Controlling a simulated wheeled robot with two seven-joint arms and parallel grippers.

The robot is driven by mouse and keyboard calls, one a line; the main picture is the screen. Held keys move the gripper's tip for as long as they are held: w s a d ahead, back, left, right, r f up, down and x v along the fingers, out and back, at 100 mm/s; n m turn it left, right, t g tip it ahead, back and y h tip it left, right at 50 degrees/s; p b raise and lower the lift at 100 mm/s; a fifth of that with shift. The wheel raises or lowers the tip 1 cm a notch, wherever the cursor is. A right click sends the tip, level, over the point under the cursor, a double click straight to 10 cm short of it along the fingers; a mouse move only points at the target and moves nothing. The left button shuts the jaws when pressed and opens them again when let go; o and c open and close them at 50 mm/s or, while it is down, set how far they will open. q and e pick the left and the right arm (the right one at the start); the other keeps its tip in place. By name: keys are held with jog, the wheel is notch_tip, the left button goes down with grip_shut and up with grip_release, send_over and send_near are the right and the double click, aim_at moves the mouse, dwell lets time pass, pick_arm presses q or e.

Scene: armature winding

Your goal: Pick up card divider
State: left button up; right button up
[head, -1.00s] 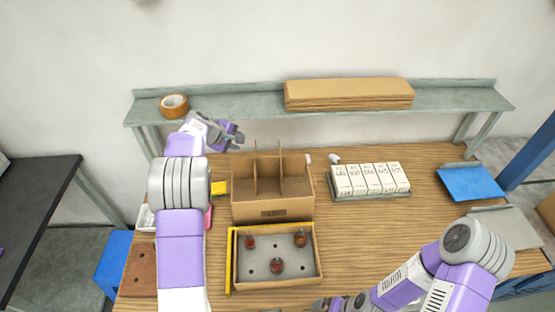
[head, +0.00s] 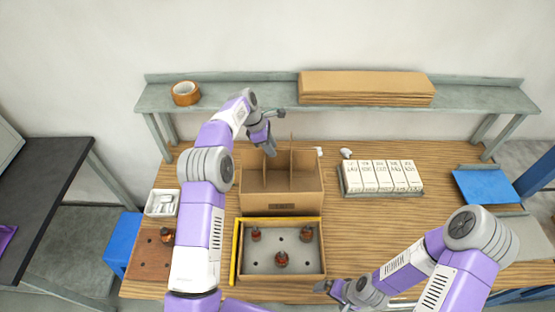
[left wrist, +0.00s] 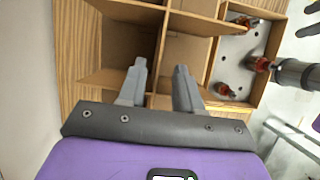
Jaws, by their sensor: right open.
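The cardboard box (head: 281,201) stands mid-table with thin upright card dividers (head: 291,163) in it. In the left wrist view the dividers cross, and one panel (left wrist: 161,48) runs up the picture between my fingers. My left gripper (head: 270,152) points down over the back left part of the box. The left wrist view shows its two fingers (left wrist: 160,72) apart, one on each side of that panel; I cannot tell whether either touches it. My right gripper (head: 329,287) is open and empty, low near the table's front edge.
A tray (head: 237,268) with several armatures stands before the box. A rack of white cartons (head: 382,177) is to the right. The shelf (head: 230,98) behind holds a tape roll (head: 186,93) and cardboard sheets (head: 366,87). A white bin (head: 162,203) is left.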

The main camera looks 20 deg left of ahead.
pick_arm(q)
send_over(278, 170)
notch_tip(278, 170, down, 6)
jog(key=shift+w+r+p, duration=0.15)
jog(key=shift+p, duration=0.3)
jog(key=shift+c, duration=0.5)
grip_shut()
